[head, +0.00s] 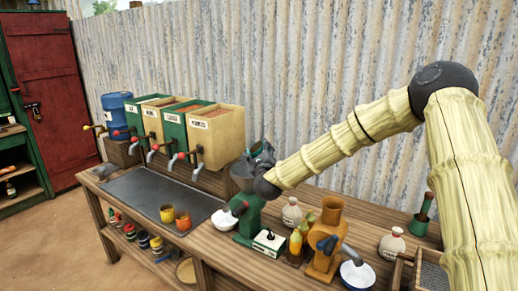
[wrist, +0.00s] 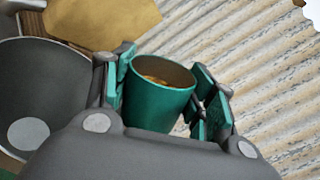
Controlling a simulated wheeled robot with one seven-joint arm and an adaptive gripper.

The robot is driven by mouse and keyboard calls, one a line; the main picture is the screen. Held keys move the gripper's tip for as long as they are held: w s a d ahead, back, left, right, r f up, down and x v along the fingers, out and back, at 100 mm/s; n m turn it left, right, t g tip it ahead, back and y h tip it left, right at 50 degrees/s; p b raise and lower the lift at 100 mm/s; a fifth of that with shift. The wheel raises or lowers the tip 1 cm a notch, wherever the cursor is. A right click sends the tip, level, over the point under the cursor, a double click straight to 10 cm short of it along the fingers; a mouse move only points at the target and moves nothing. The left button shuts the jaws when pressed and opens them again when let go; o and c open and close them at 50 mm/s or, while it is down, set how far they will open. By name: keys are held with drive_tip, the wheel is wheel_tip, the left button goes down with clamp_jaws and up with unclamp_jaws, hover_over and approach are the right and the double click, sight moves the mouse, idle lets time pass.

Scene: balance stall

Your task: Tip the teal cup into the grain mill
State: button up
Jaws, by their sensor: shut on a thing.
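My gripper (wrist: 163,95) is shut on the teal cup (wrist: 158,108), with teal finger pads on both sides of it. The cup has yellow-orange contents low inside and looks close to upright in the wrist view. In the head view my gripper (head: 262,155) is above the bench, at the grey hopper (head: 241,178) of a green mill (head: 247,215); the cup there is mostly hidden and small. In the wrist view the wide grey hopper (wrist: 40,90) lies just left of the cup, apart from it. An orange mill (head: 325,250) stands further right.
Several labelled grain bins (head: 215,135) with spouts stand behind on the left, beside a blue water container (head: 117,108). White bowls (head: 224,219) sit by the mills. Bottles (head: 291,213) and corn cobs (head: 296,243) stand between them.

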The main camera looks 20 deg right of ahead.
drive_tip(key=shift+a+f+n+p, duration=0.1)
drive_tip(key=shift+n+p, duration=1.3)
drive_tip(key=shift+p, duration=0.15)
drive_tip(key=shift+a+f+n+t+y+p, duration=0.15)
drive_tip(key=shift+f+n+p, duration=0.05)
drive_tip(key=shift+n+p, duration=0.7)
drive_tip(key=shift+a+f+n+t+y+p, duration=0.1)
drive_tip(key=shift+f+n+t+y+p, duration=0.05)
drive_tip(key=shift+n+p, duration=0.7)
